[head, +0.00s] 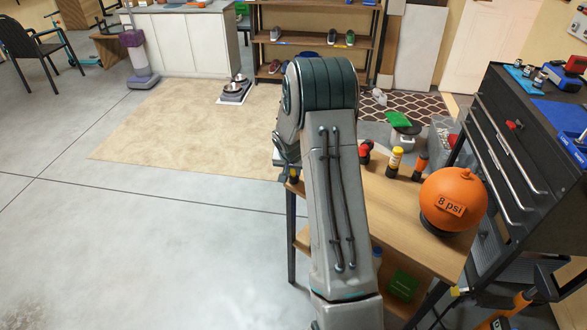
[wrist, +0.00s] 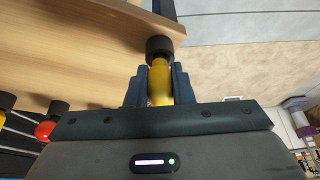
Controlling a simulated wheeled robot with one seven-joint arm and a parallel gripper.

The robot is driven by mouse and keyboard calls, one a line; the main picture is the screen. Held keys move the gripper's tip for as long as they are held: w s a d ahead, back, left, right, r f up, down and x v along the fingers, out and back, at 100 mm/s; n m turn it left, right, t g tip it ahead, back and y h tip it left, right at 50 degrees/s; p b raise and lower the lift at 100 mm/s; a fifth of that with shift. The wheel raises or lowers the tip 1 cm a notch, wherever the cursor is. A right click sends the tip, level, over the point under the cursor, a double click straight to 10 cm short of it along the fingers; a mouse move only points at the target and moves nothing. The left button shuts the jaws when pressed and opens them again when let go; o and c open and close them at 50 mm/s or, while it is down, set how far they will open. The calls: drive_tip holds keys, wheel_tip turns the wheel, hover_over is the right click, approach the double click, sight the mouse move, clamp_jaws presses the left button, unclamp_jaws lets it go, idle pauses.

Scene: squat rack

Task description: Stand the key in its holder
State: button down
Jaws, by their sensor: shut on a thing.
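My gripper (wrist: 159,80) is shut on a yellow thing with a black end, which I take for the key (wrist: 159,86). In the wrist view its black end points away from my palm and overlaps the edge of the wooden table (wrist: 70,45). I cannot tell whether it touches the table. In the head view my arm hides most of the gripper and the key, near the left end of the table (head: 385,205). I cannot make out the holder for certain.
A yellow-and-black thing (head: 395,162), an orange-and-black one (head: 420,165) and a red one (head: 366,152) stand on the table. An orange ball (head: 453,195) marked "8 psi" sits at its right. A black tool cabinet (head: 510,140) stands beyond. Open floor lies left.

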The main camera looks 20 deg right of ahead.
unclamp_jaws()
idle(1.0)
